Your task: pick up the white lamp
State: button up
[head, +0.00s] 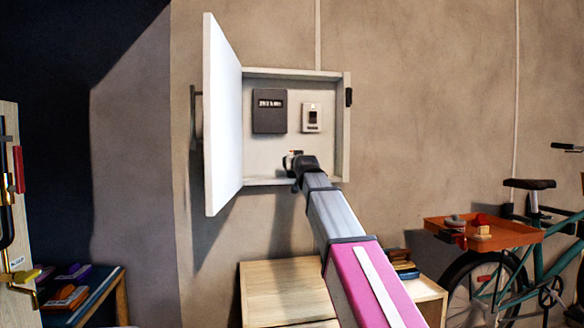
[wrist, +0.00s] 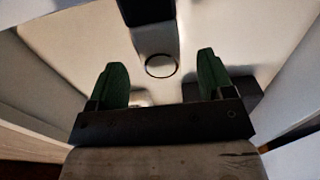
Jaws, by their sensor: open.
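My gripper (head: 297,163) reaches into the lower part of an open wall cabinet (head: 346,125). In the wrist view my gripper (wrist: 161,62) shows two dark green fingers spread apart, with nothing clamped between them. A pale object with a dark ring (wrist: 160,67) shows beyond and between the fingertips. I cannot tell for sure that it is the white lamp. In the head view a small whitish and dark shape is at my gripper's tip, too small to tell. No other lamp is clearly seen; my gripper hides part of the cabinet floor.
The cabinet door (head: 222,115) stands open on the left. A dark meter (head: 269,111) and a pale switch box (head: 312,118) are on the cabinet's back. A wooden cabinet (head: 283,288) stands below. A bicycle (head: 530,185) with an orange tray (head: 510,234) is at right.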

jog(key=w, duration=0.2)
jog(key=w+a, duration=0.1)
jog(key=w, duration=0.1)
jog(key=shift+w, duration=0.4)
jog(key=shift+s, duration=0.1)
jog(key=c, duration=1.1)
jog(key=shift+o, duration=0.2)
jog(key=shift+r, duration=0.1)
jog(key=shift+r, duration=0.3)
notch_tip(320, 180, up, 4)
jog(key=shift+f, duration=0.15)
jog(key=s+a+r, duration=0.6)
jog(key=s+a, duration=0.1)
jog(key=s, duration=0.2)
jog(key=shift+a+r, duration=0.15)
jog(key=shift+r, duration=0.05)
